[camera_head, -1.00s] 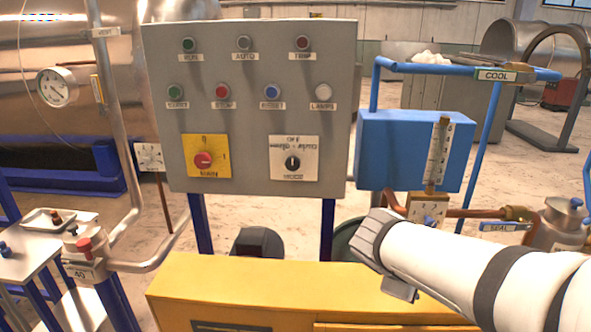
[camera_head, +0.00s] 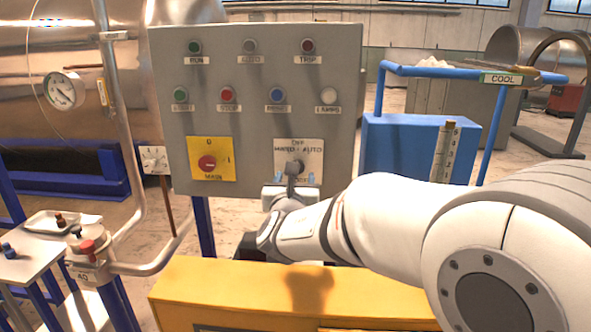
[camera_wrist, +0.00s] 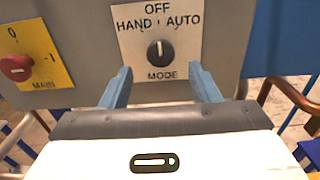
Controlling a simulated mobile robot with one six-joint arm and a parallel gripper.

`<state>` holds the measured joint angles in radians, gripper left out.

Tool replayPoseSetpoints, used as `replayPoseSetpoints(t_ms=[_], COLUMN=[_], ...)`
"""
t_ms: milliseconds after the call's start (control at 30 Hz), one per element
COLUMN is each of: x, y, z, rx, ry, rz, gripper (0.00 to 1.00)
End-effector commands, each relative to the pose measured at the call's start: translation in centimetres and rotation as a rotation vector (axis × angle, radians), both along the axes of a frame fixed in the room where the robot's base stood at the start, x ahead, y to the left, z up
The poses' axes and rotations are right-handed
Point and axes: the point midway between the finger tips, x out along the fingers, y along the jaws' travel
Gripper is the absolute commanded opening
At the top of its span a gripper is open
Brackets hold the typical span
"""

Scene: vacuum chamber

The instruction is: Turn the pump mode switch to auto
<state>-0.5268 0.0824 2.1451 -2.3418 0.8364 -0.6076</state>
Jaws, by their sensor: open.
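The pump mode switch is a round black knob (camera_wrist: 160,51) on a cream plate (camera_wrist: 133,44) marked OFF at the top, HAND at left, AUTO at right and MODE below. Its pale pointer line stands roughly upright, toward OFF. In the head view the plate (camera_head: 313,151) sits at the lower right of the grey panel, and my gripper partly covers the knob and lower label. My gripper (camera_wrist: 160,70) is open, with one blue finger at each side below the knob. Nothing is between the fingers. In the head view my gripper (camera_head: 290,181) is just in front of the plate.
The grey panel (camera_head: 262,120) also carries a red main switch (camera_head: 207,163) on a yellow plate, left of the mode switch, and rows of buttons and lamps above. A yellow cabinet (camera_head: 220,290) stands below. A blue box (camera_head: 400,145) with pipes is at the right.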

Motion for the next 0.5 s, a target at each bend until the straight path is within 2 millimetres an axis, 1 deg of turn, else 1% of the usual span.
replayPoseSetpoints(t_ms=[33, 200, 333, 500], x=[1.0, 3.6, 4.9, 5.6], y=[-0.1, -0.2, -0.2, -0.2], z=[0.1, 0.1, 0.1, 0.0], rx=[-0.001, 0.001, 0.002, 0.002], ry=[0.001, 0.002, 0.001, 0.001], rz=[-0.003, -0.002, -0.002, -0.001], gripper=[0.56, 0.56, 0.56, 0.56])
